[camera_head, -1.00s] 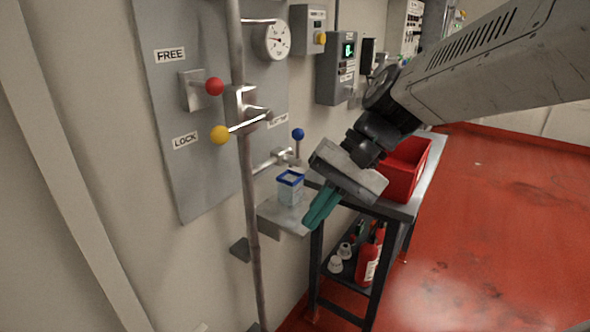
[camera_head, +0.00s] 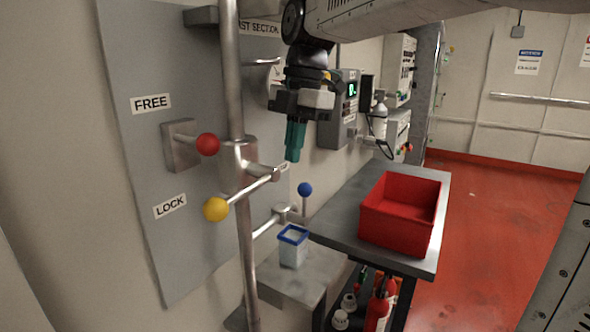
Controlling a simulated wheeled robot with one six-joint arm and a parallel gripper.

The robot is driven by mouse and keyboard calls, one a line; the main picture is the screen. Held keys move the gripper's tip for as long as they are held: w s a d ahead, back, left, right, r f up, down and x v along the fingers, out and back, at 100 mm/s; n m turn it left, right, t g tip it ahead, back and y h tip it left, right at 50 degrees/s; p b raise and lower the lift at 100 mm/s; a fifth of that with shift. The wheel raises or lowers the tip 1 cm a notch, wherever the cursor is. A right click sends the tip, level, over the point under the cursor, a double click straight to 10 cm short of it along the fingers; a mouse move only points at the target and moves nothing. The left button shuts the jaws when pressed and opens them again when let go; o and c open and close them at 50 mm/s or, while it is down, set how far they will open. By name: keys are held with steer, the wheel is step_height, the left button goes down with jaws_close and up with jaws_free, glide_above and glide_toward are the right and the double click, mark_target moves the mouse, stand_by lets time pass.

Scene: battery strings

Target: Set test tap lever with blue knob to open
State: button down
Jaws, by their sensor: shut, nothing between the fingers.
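The test tap lever with the blue knob (camera_head: 305,190) stands upright from a small valve on a horizontal pipe (camera_head: 267,227) low beside the grey panel. A clear container with a blue rim (camera_head: 293,247) sits on a small shelf under the tap. My gripper (camera_head: 292,160), with teal fingers, points down above and slightly left of the blue knob in the picture. It is shut, empty and apart from the lever. The fingertips appear near the end of the yellow-knob lever's pipe fitting, but I cannot tell the depth between them.
A yellow-knobbed lever (camera_head: 216,209) and a red-knobbed lever (camera_head: 207,144) stick out near the vertical pipe (camera_head: 246,270). A red bin (camera_head: 370,220) stands on the grey table at right. A small shelf (camera_head: 318,268) juts out below the tap. Red floor lies open at right.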

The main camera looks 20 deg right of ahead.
mark_target(304, 189)
step_height(304, 189, down, 10)
steer(key=a, duration=0.3)
steer(key=shift+w+d+r, duration=0.2)
steer(key=shift+d, duration=0.5)
steer(key=shift+w+d+r, duration=0.2)
steer(key=shift+d+r, duration=0.05)
steer(key=shift+d, duration=0.45)
steer(key=shift+w+d+r, duration=0.2)
steer(key=shift+d, duration=0.5)
steer(key=shift+w+d, duration=0.1)
steer(key=shift+d, duration=0.05)
